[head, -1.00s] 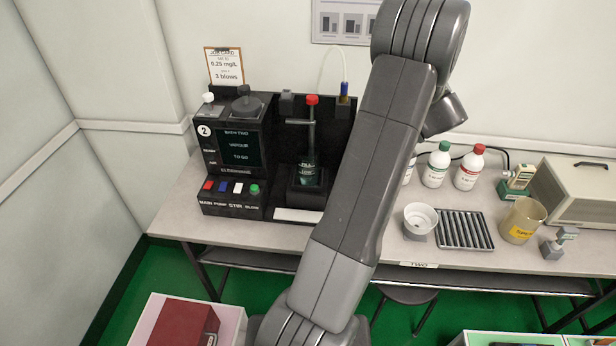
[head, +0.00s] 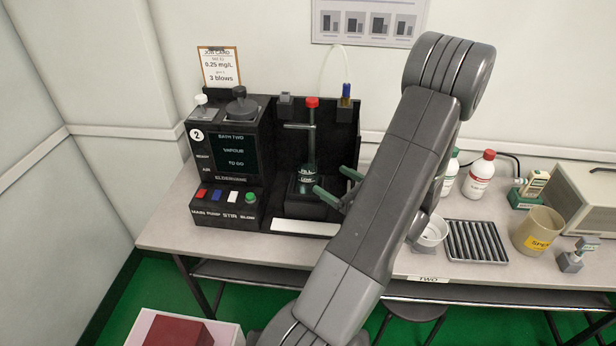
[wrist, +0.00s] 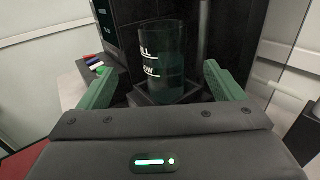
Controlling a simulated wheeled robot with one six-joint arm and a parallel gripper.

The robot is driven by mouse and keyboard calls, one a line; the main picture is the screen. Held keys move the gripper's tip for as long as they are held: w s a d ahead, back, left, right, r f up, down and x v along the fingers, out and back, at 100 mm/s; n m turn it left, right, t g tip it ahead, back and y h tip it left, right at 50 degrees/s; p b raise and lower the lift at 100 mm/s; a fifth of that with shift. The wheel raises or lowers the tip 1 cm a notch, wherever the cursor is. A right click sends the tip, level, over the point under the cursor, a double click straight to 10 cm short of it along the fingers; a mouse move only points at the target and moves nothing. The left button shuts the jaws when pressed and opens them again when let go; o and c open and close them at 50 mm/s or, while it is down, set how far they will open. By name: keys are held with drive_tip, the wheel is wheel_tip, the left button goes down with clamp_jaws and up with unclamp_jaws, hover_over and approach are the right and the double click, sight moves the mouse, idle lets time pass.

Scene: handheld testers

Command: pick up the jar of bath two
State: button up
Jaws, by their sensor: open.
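The jar of bath two (head: 306,184) is a dark, clear glass cylinder with white level marks. It stands upright in a black square holder (head: 292,208) in the bath two unit, below a red-capped rod (head: 311,125). My gripper (head: 333,181) is open, its green fingers just right of the jar and pointing towards it. In the wrist view the jar (wrist: 165,50) shows between the spread fingers of my gripper (wrist: 160,74), apparently just beyond their tips, with a gap on each side. I see no contact.
The control panel (head: 233,150) with its screen and coloured buttons is left of the jar. A dark wall stands behind it, and a white strip (head: 299,228) lies in front. A white bowl (head: 433,232), ribbed tray (head: 475,241) and red-capped bottle (head: 479,175) are farther right.

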sight(316, 170)
drive_tip(key=p+x, duration=0.1)
drive_tip(key=x, duration=0.5)
drive_tip(key=shift+w+a+r, duration=0.1)
drive_tip(key=shift+w+a, duration=0.15)
drive_tip(key=shift+a, duration=0.05)
drive_tip(key=x, duration=0.1)
drive_tip(key=p+x, duration=0.1)
drive_tip(key=x, duration=0.2)
drive_tip(key=shift+w+a+r+p, duration=0.1)
drive_tip(key=shift+w+r+p, duration=0.3)
drive_tip(key=shift+w, duration=0.05)
drive_tip(key=shift+w+a+f, duration=0.1)
drive_tip(key=shift+w+a, duration=0.2)
drive_tip(key=c, duration=1.8)
drive_tip(key=shift+c, duration=0.3)
